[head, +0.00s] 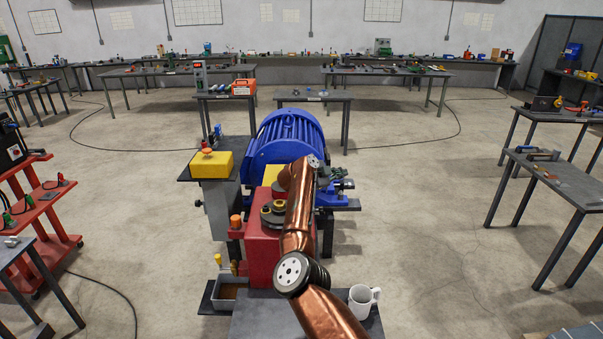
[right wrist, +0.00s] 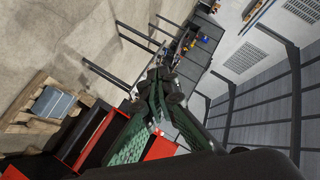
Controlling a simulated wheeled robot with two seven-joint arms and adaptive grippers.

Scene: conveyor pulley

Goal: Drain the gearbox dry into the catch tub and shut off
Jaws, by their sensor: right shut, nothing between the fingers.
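The red gearbox (head: 262,256) stands on a grey bench in the middle of the head view, in front of a blue finned motor (head: 290,135). The grey catch tub (head: 232,305) sits low at its left front, with brown contents showing inside. A small yellow-topped fitting (head: 218,259) stands just above the tub; its setting is too small to tell. My copper right arm reaches up across the gearbox and hides part of it. My right gripper (right wrist: 165,88) shows dark in the right wrist view, shut and empty, away from the tub. My left gripper is not in view.
A white mug (head: 362,300) stands at the bench's right edge. A yellow box with an orange button (head: 211,164) is left of the motor. A red cart (head: 42,210) stands at far left, a side table (head: 560,181) at right. Open floor lies between.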

